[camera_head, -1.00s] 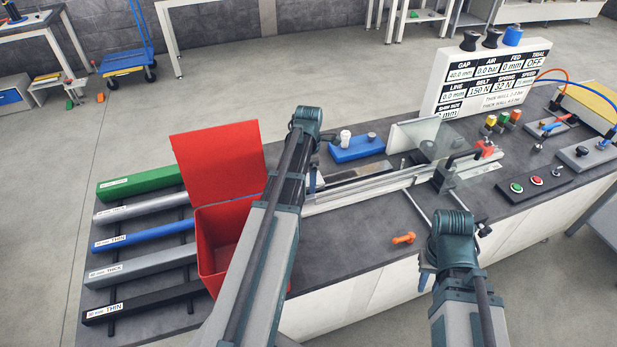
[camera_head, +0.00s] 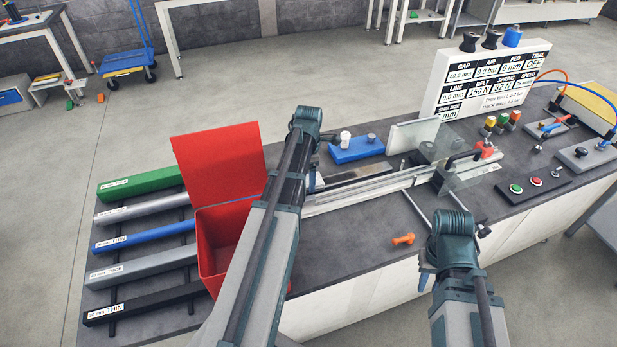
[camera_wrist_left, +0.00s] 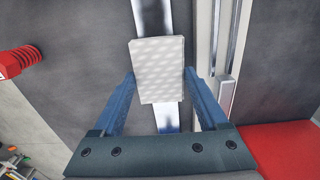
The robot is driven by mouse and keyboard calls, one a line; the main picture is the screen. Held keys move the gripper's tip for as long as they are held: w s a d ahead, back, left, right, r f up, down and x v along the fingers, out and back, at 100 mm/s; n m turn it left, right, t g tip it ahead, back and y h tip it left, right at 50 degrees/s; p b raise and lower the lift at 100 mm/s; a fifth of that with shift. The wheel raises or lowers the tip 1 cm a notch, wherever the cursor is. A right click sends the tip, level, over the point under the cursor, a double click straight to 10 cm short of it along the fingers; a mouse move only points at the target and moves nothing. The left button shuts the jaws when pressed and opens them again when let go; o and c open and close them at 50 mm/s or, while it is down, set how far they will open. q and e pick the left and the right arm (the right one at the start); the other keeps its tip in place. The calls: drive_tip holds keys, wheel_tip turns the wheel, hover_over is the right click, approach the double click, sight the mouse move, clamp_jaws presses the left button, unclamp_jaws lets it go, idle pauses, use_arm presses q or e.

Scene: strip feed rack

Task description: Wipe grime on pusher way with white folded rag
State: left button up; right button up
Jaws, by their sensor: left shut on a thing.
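The white folded rag (camera_wrist_left: 158,65) is a dimpled white block in the left wrist view. My left gripper (camera_wrist_left: 158,82) is shut on it, one blue finger on each side. The rag lies over a shiny metal strip, the pusher way (camera_wrist_left: 167,118), with dark smudges below the rag; contact cannot be told. In the head view the way (camera_head: 355,179) runs along the bench, and my left gripper (camera_head: 313,182) is mostly hidden by its arm. My right gripper (camera_head: 425,278) is near the bench's front edge, largely hidden behind its wrist.
A red open-lidded bin (camera_head: 215,165) stands left of my left arm. An orange bolt-like piece (camera_head: 403,239) lies on the bench. A clear panel (camera_head: 460,170), a blue block (camera_head: 357,149) and a display board (camera_head: 490,80) stand further back. Colored bars (camera_head: 140,240) lie at left.

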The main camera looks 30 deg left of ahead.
use_arm(q)
drive_tip(key=shift+w, duration=0.1)
drive_tip(key=shift+w+d, duration=1.55)
drive_tip(key=shift+w, duration=0.05)
drive_tip(key=shift+w+d, duration=0.75)
drive_tip(key=shift+w, duration=0.15)
drive_tip(key=shift+w+d, duration=0.7)
drive_tip(key=shift+w, duration=0.2)
drive_tip(key=shift+w, duration=0.1)
drive_tip(key=shift+w+d+r, duration=0.1)
drive_tip(key=shift+w+d, duration=1.25)
drive_tip(key=shift+w, duration=0.25)
drive_tip(key=shift+s, duration=0.1)
drive_tip(key=shift+s+a, duration=0.65)
drive_tip(key=shift+s, duration=0.2)
drive_tip(key=shift+s+a, duration=0.65)
drive_tip(key=shift+s, duration=0.15)
drive_tip(key=shift+s+a, duration=1.65)
drive_tip(key=shift+s, duration=0.1)
